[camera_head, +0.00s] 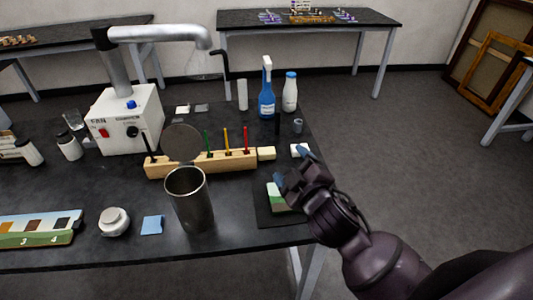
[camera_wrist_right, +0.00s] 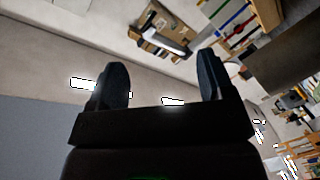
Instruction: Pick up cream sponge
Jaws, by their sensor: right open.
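A small cream block (camera_head: 266,153), which looks like the cream sponge, lies on the black table at the right end of the wooden tool rack. My right gripper (camera_head: 291,168) is over the table's right side, close to both blocks and above a dark board. In the right wrist view, my right gripper (camera_wrist_right: 161,80) has its two fingers wide apart with nothing between them. The sponge cannot be made out in that view. My left gripper is not in view.
The wooden rack (camera_head: 200,163) holds upright coloured tools. A metal cup (camera_head: 189,199) stands in front of it. A blue spray bottle (camera_head: 267,95) and a white bottle (camera_head: 290,92) stand behind the blocks. A dark board (camera_head: 268,218) with a green-and-white piece lies beneath my gripper.

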